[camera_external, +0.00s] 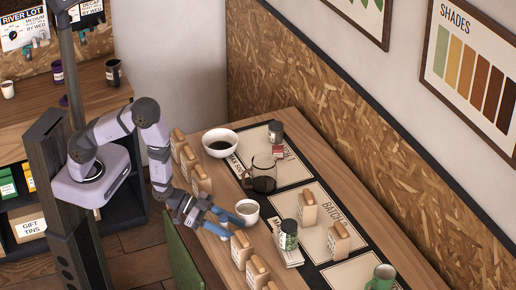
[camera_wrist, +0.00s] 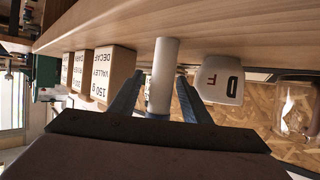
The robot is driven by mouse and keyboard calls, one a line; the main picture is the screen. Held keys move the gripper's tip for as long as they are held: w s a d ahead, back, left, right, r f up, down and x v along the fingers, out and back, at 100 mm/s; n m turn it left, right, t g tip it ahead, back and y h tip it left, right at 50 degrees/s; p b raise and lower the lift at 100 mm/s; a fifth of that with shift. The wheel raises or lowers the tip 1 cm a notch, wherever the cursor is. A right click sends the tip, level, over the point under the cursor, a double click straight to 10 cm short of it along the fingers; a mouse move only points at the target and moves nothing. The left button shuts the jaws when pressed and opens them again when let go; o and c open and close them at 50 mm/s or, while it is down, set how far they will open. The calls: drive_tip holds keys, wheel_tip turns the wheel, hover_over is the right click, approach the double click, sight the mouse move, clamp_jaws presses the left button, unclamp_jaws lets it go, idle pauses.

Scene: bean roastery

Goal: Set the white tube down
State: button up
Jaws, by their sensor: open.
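The white tube (camera_wrist: 166,70) shows in the wrist view, where the table is at the top of the picture. One end of the tube meets the wooden table top (camera_wrist: 110,27), and it looks upright on it. My gripper (camera_wrist: 160,80) is open, with one blue finger on each side of the tube. Small gaps show between the tube and the fingers. In the external view my gripper (camera_external: 226,223) is low over the near edge of the table, beside a white cup. I cannot make out the tube there.
The white cup (camera_external: 247,211) is close to my gripper; it also shows in the wrist view (camera_wrist: 220,80), lettered. Kraft bags (camera_external: 241,249) stand nearby along the table edge. A glass jug (camera_external: 263,176), dark tin (camera_external: 288,235) and white bowl (camera_external: 220,142) stand farther off.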

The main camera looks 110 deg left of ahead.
drive_tip(key=shift+w+f, duration=0.2)
drive_tip(key=shift+w, duration=0.25)
clamp_jaws()
drive_tip(key=shift+r, duration=0.15)
wheel_tip(320, 180, up, 10)
drive_tip(key=b, duration=0.1)
idle(0.6)
